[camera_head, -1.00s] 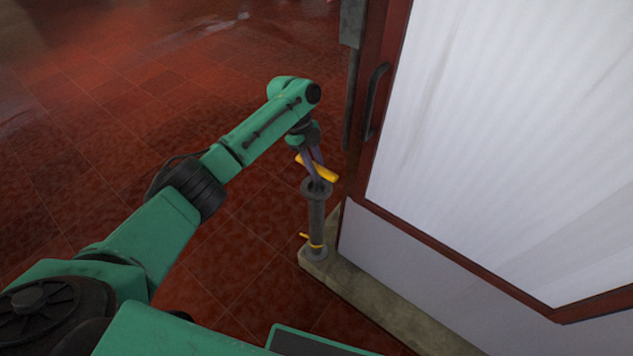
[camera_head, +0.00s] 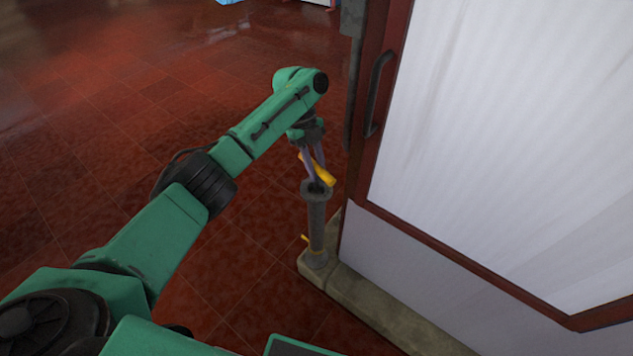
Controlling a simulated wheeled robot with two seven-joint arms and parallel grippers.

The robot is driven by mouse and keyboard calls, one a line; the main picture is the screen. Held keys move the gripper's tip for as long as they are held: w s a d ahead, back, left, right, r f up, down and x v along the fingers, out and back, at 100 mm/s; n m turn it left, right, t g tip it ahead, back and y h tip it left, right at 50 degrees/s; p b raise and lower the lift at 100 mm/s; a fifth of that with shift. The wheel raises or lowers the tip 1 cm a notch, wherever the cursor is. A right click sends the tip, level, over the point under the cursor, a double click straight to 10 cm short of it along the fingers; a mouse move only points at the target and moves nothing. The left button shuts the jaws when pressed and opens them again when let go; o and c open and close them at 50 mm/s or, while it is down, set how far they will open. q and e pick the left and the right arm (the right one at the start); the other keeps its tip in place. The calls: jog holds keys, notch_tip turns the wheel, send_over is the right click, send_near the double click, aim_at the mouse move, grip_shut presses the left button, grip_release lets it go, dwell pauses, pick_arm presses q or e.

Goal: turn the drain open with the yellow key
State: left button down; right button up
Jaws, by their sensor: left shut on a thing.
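The yellow key (camera_head: 325,175) sits at the top of a dark grey upright post (camera_head: 317,220), its bar lying across the post's flanged top. My left gripper (camera_head: 314,172) points down from above and is shut on the yellow key. The gripper's fingers hide part of the key. I cannot tell how deep the key sits in the post. A small yellow piece (camera_head: 307,240) shows low on the post, near its foot. My right gripper is not in view.
The post stands on a stone kerb (camera_head: 365,300) at the corner of a white-panelled wall (camera_head: 500,150) with a red-brown frame. A dark handle (camera_head: 377,95) on the frame is close to the right of my left wrist. Tiled red floor (camera_head: 90,170) is open to the left.

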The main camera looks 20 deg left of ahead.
pick_arm(q)
jog(key=shift+f, duration=0.1)
jog(key=shift+c, duration=1.2)
grip_release()
jog(key=shift+r+p, duration=0.6)
notch_tip(320, 180, up, 3)
jog(key=shift+f+p, duration=0.2)
jog(key=shift+p, duration=1)
notch_tip(320, 180, up, 5)
jog(key=p, duration=0.4)
jog(key=shift+p, duration=0.35)
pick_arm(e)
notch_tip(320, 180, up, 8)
